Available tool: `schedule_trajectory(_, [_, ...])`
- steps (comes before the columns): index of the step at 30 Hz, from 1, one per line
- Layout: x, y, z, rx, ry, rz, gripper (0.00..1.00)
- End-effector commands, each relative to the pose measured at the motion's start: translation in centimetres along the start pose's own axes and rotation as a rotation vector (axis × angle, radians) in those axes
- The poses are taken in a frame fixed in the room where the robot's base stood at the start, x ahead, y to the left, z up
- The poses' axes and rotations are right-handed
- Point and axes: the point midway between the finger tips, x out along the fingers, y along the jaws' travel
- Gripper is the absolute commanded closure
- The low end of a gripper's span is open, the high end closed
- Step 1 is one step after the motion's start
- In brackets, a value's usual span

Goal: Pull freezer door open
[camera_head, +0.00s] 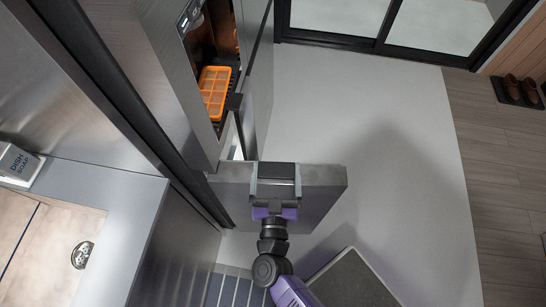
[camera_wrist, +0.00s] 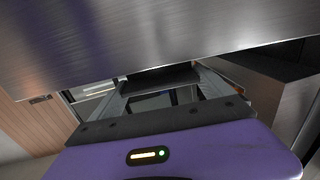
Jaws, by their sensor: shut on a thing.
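The freezer door (camera_head: 325,183) appears as a brushed-grey panel jutting to the right from the tall steel fridge (camera_head: 150,75) in the head view. My gripper (camera_head: 275,180) is at the panel's upper part, with its fingers on either side of a dark piece, likely the handle. It is shut on that piece. In the wrist view the fingers (camera_wrist: 160,90) reach toward a dark bar, below a broad steel panel (camera_wrist: 150,40). The exact contact is partly hidden by the gripper body.
An orange tray (camera_head: 214,90) sits in a recess of the fridge. A counter (camera_head: 135,215) with a dish soap box (camera_head: 18,164) is at left. Pale floor (camera_head: 390,130) to the right is clear. Shoes (camera_head: 518,88) are far right.

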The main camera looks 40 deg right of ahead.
Motion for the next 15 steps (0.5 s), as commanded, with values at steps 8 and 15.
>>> schedule_trajectory(8, [-3.8, -0.5, 0.6, 0.003, -0.004, 0.218, 0.82])
schedule_trajectory(15, [-5.9, -1.1, 0.5, 0.002, -0.003, 0.340, 0.82])
